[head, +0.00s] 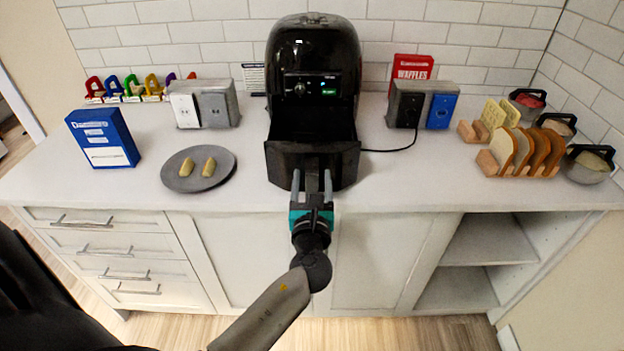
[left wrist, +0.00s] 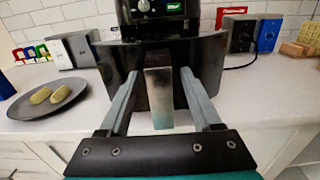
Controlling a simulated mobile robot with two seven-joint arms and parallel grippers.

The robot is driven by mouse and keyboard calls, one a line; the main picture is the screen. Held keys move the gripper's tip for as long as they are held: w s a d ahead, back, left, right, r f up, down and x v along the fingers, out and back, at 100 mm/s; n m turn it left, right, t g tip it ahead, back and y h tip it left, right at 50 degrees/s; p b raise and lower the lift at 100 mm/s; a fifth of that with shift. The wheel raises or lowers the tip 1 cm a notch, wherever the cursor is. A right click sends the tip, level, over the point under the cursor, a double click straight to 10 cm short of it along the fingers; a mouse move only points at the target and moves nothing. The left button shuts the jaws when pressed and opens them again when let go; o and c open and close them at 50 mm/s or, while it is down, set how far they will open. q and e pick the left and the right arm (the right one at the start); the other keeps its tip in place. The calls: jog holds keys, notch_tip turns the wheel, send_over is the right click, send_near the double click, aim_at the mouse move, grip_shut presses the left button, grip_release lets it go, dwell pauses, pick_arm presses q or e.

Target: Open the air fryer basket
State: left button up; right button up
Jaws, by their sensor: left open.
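The black air fryer (head: 313,50) stands against the back wall on the counter, its small display lit green. Its basket (head: 278,165) is pulled forward, with a dark gap between its front and the body; the basket front also shows in the left wrist view (left wrist: 215,60). My left gripper (head: 312,172) is in front of the basket. In the left wrist view its open fingers (left wrist: 160,85) stand on either side of the silvery basket handle (left wrist: 159,98), with a gap on each side. My right gripper is not in view.
A grey plate (head: 180,178) with two yellowish pieces and a blue box (head: 102,138) are at left. A black cord (head: 395,148) runs to the right-hand outlet block (head: 405,108). Bread in a wooden rack (head: 490,164) and lidded bowls stand at far right.

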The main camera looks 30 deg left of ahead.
pick_arm(q)
jog(key=v, duration=1.5)
jog(key=shift+d+b, duration=0.15)
jog(key=shift+b, duration=0.15)
jog(key=shift+f, duration=0.1)
jog(key=s+d+f+n+g+h+b, duration=0.1)
jog(key=s+f+n+g+h, duration=0.15)
jog(key=f, duration=0.75)
jog(key=s+d+f+n+g+h, duration=0.1)
jog(key=s+f+n+g+h, duration=0.15)
jog(key=f, duration=0.85)
jog(key=s+d+f+n+g+h+b, duration=0.1)
jog(key=s+d+f+n+g, duration=0.15)
jog(key=f, duration=0.75)
jog(key=s+a+f+n+g+h, duration=0.1)
jog(key=s+f+n+g, duration=0.2)
jog(key=s+f+n, duration=0.6)
jog(key=s+a+f+n+g+h+b, duration=0.1)
jog(key=s+f+n+g, duration=0.3)
jog(key=s+f+n, duration=0.5)
jog(key=s+n+h, duration=0.1)
jog(key=s+n, duration=0.1)
jog(key=s, duration=0.3)
jog(key=shift+a+f, duration=0.3)
jog(key=shift+a, duration=0.1)
jog(key=shift+w, duration=0.1)
jog(key=shift+c, duration=0.2)
